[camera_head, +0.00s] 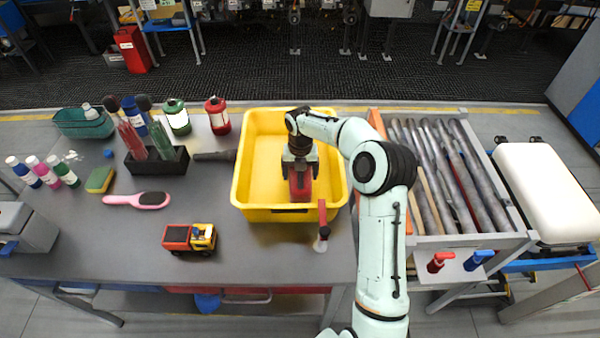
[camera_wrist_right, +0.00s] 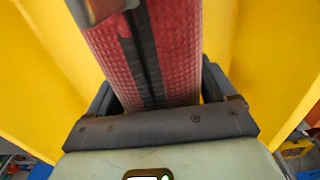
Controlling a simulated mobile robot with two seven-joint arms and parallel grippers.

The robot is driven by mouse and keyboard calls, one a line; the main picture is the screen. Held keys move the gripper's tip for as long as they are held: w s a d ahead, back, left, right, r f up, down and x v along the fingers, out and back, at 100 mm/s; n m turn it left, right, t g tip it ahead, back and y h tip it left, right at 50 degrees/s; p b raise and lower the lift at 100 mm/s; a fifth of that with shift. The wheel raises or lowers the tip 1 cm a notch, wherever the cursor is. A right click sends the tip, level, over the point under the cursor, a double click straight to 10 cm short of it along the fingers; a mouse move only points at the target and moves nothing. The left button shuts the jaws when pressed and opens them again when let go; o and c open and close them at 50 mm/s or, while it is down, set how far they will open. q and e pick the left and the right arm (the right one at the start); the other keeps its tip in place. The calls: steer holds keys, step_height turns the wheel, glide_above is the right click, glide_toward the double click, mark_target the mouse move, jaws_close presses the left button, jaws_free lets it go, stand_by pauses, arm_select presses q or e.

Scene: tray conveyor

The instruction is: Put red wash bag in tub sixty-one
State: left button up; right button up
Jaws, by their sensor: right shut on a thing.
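The yellow tub (camera_head: 240,190) stands on the grey table at the middle of the head view. My right gripper (camera_head: 300,170) is inside the tub's outline, pointing down, shut on the red wash bag (camera_head: 300,188). In the right wrist view the red quilted bag (camera_wrist_right: 180,45) with a dark zip strip lies between the fingers, with yellow tub walls (camera_wrist_right: 270,60) on both sides. I cannot tell whether the bag touches the tub floor. No number shows on the tub. My left gripper is not in view.
A roller conveyor (camera_head: 440,180) lies right of the tub. A red-handled tool (camera_head: 322,225) stands at its front edge. Left are a toy truck (camera_head: 190,238), pink brush (camera_head: 138,200), black holder (camera_head: 157,163) and lanterns (camera_head: 217,115). The table's front middle is clear.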

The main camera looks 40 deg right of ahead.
steer(key=shift+w+f, duration=0.1)
steer(key=o, duration=1.3)
step_height(320, 180, up, 11)
steer(key=shift+r+p, duration=0.1)
steer(key=shift+p, duration=0.55)
steer(key=shift+r, duration=0.45)
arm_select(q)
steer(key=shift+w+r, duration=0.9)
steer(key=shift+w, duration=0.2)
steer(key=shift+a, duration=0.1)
